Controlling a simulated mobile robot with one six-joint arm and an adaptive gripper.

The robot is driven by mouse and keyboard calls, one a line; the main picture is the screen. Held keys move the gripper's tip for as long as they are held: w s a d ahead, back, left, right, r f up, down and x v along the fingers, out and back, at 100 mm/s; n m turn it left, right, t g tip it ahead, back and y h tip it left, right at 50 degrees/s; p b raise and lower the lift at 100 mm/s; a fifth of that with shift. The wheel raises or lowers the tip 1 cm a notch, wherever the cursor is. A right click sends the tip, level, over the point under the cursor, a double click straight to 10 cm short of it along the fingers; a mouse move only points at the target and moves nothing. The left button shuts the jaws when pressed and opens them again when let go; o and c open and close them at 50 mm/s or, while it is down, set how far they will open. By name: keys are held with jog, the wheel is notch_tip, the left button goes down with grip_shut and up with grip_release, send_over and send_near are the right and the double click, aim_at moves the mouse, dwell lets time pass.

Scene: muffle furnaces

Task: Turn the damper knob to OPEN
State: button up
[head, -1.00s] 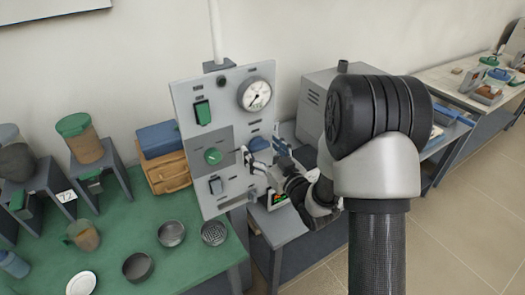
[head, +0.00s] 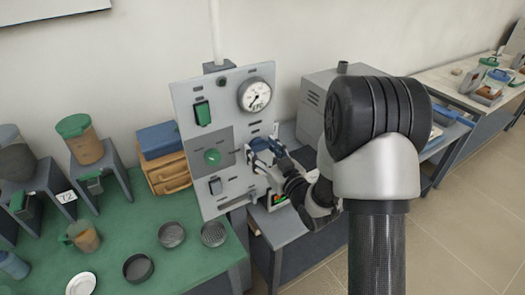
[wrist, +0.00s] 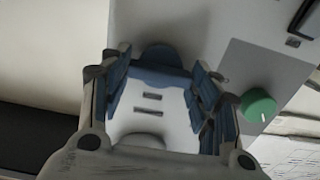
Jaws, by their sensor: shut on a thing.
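The upright grey-white control panel (head: 190,100) stands at the table's edge. My gripper (head: 262,147) is at the panel's right side, its blue-padded fingers close to the panel face. In the wrist view my gripper (wrist: 160,75) is shut on a rounded blue knob (wrist: 158,55) between its fingertips. A separate green knob (head: 212,157) sits to the left on a darker grey square. It also shows in the wrist view (wrist: 258,105), apart from the fingers.
A round gauge (head: 257,95) and a green switch (head: 202,113) are higher on the panel, and a dark rocker switch (head: 215,186) is lower. A grey furnace (head: 318,95) stands behind on the right. Dishes and sieves (head: 172,235) lie on the green table.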

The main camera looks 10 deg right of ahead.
jog(key=shift+m, duration=0.3)
jog(key=m+b, duration=0.1)
jog(key=m, duration=0.7)
jog(key=shift+m+b, duration=0.3)
jog(key=shift+m, duration=0.1)
jog(key=m, duration=0.4)
jog(key=shift+m, duration=0.3)
jog(key=shift+m+p, duration=0.55)
jog(key=shift+m, duration=1.35)
jog(key=shift+f, duration=0.1)
jog(key=o, duration=1)
jog(key=shift+o, duration=0.2)
jog(key=shift+d, duration=0.1)
